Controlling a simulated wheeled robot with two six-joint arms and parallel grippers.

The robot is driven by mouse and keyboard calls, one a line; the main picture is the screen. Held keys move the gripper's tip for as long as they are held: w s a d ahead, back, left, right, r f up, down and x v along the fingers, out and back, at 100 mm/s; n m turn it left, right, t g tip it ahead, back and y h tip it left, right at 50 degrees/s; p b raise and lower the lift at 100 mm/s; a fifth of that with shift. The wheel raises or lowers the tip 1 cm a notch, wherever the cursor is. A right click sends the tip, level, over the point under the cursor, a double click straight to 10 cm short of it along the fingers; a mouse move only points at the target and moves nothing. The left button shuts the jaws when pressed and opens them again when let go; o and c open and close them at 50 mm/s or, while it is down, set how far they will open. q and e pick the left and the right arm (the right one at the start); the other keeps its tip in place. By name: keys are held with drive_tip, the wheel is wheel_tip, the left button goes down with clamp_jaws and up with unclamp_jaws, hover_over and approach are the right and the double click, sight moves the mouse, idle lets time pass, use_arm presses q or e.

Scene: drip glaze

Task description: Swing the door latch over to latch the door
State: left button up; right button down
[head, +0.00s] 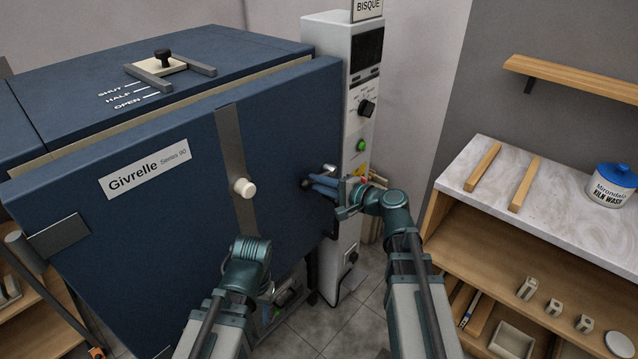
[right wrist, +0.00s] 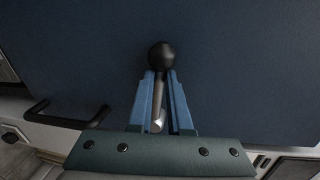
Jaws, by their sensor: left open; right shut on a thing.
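The blue kiln door (head: 130,235) fills the left and middle of the head view, with a pale strip along its top edge; I cannot tell if it is fully closed. The door latch is a metal lever with a black ball knob (right wrist: 161,55), near the door's right edge. My right gripper (head: 316,185) is shut on the lever, its blue fingers on both sides of the shaft just below the knob in the right wrist view. My left gripper (head: 267,290) is open, low in front of the door and away from the latch; its fingers are mostly hidden behind its wrist.
A cream knob (head: 243,188) sticks out from the door's middle. A control column (head: 345,110) stands right of the door. A marble-topped shelf (head: 560,190) with a blue-lidded tub (head: 612,185) stands at right. Tiled floor (head: 350,315) shows between kiln and shelf.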

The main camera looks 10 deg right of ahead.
drive_tip(key=shift+s+a, duration=0.15)
drive_tip(key=c, duration=0.8)
unclamp_jaws()
drive_tip(key=shift+c, duration=0.2)
